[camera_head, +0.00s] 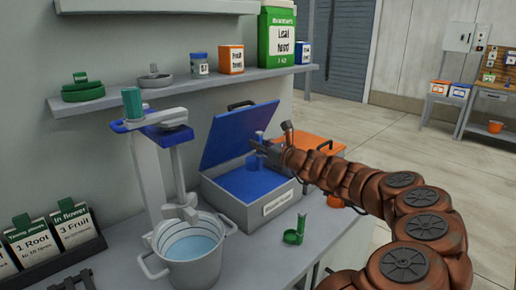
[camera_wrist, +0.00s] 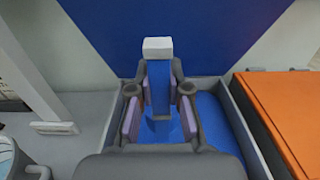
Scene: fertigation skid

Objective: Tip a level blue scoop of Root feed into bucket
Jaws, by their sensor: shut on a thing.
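My gripper (camera_head: 264,148) is shut on the upright handle of a blue scoop (camera_head: 258,136), over the open grey bin (camera_head: 238,212) of blue feed (camera_head: 245,184). The bin's blue lid (camera_head: 238,136) is raised behind it; the front label is too small to read. In the wrist view the fingers (camera_wrist: 159,108) flank the scoop's blue handle (camera_wrist: 158,76), which has a white end. The scoop's bowl is low and mostly hidden, so I cannot tell how full it is. The grey bucket (camera_head: 196,268) holds pale blue water and stands left of the bin, under a stirrer.
A green scoop (camera_head: 294,237) stands on the bench in front of the bin. An orange-lidded bin (camera_head: 312,146) is just right. The stirrer stand (camera_head: 150,175) rises behind the bucket. A card rack (camera_head: 45,245) is at left. A shelf (camera_head: 190,86) with tubs runs above.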

